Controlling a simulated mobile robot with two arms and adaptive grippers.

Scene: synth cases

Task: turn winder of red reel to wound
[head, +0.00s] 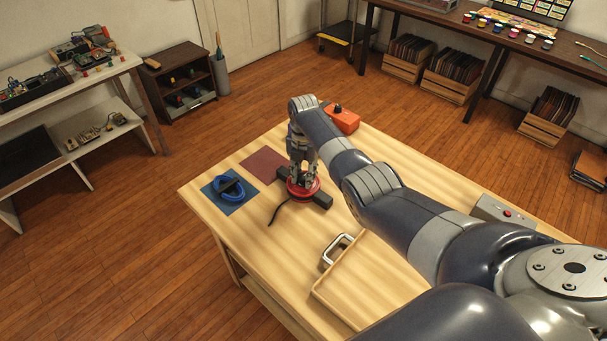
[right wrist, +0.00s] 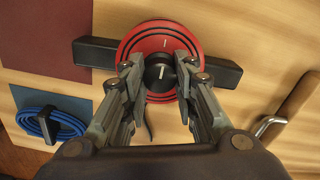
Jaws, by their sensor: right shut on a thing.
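The red reel (head: 305,189) sits on the wooden table, with a dark bar-shaped base and a black cable tail at its left in the head view. In the right wrist view the red reel (right wrist: 160,42) shows from above, with a black winder knob (right wrist: 160,75) at its centre. My right gripper (head: 303,172) points down over the reel. In the right wrist view its fingers (right wrist: 160,80) are shut on the knob, one on each side. My left gripper is not in view.
A blue cable coil (head: 230,189) lies on a blue mat (head: 217,201), beside a dark red mat (head: 264,164). An orange box (head: 342,119) stands at the far table edge. A wooden tray (head: 329,289) with a handle and a grey box with a red button (head: 506,213) are nearer.

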